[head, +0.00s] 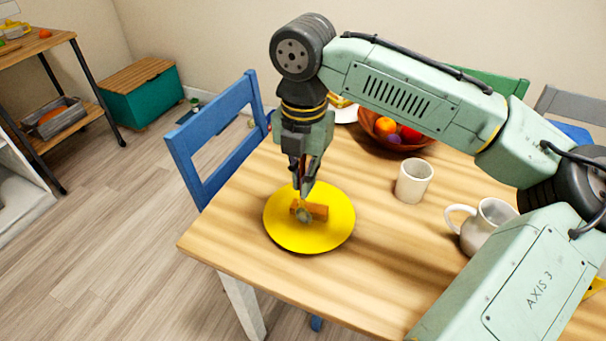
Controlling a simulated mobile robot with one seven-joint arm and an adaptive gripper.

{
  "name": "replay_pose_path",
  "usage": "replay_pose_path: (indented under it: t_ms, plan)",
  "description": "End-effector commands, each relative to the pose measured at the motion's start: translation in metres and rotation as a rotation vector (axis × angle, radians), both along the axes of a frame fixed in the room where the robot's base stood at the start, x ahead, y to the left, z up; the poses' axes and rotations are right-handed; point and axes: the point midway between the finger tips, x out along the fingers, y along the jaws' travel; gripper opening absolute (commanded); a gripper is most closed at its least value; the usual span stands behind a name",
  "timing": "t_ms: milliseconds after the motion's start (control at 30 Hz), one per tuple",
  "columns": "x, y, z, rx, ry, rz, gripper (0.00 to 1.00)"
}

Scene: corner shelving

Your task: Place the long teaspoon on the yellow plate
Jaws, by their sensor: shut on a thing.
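The yellow plate (283,233) lies flat near the left corner of the wooden table. My gripper (304,190) points down over the plate and is shut on a slim thing, which looks like the long teaspoon (304,215). Its small greyish rounded end shows just below the fingertips, over the plate. The fingers hide most of the rest. I cannot tell whether this end touches the plate. An orange-brown piece (319,211) shows beside it at the plate's middle.
A white cup (413,182) and a white jug (485,225) stand to the right on the table (380,255). A fruit bowl (370,125) is behind, partly hidden by my arm. A blue chair (215,130) stands at the left edge. The table front is clear.

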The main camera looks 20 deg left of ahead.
Motion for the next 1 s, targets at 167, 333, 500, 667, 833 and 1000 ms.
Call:
replay_pose_path:
  t_ms: [167, 333, 500, 667, 833, 1000]
  plan:
    - [-0.0001, -0.0002, -0.0022, 0.000, -0.001, 0.000, 0.00]
    - [-0.0003, 0.0000, -0.0040, 0.001, 0.000, 0.001, 0.00]
    - [-0.0001, -0.0001, -0.0049, 0.000, -0.001, 0.000, 0.14]
    - [-0.0002, -0.0002, -0.0049, 0.000, -0.001, 0.000, 0.25]
    - [-0.0002, -0.0002, -0.0048, 0.000, -0.001, 0.000, 0.27]
    - [-0.0001, -0.0003, -0.0040, 0.000, -0.001, 0.000, 0.27]
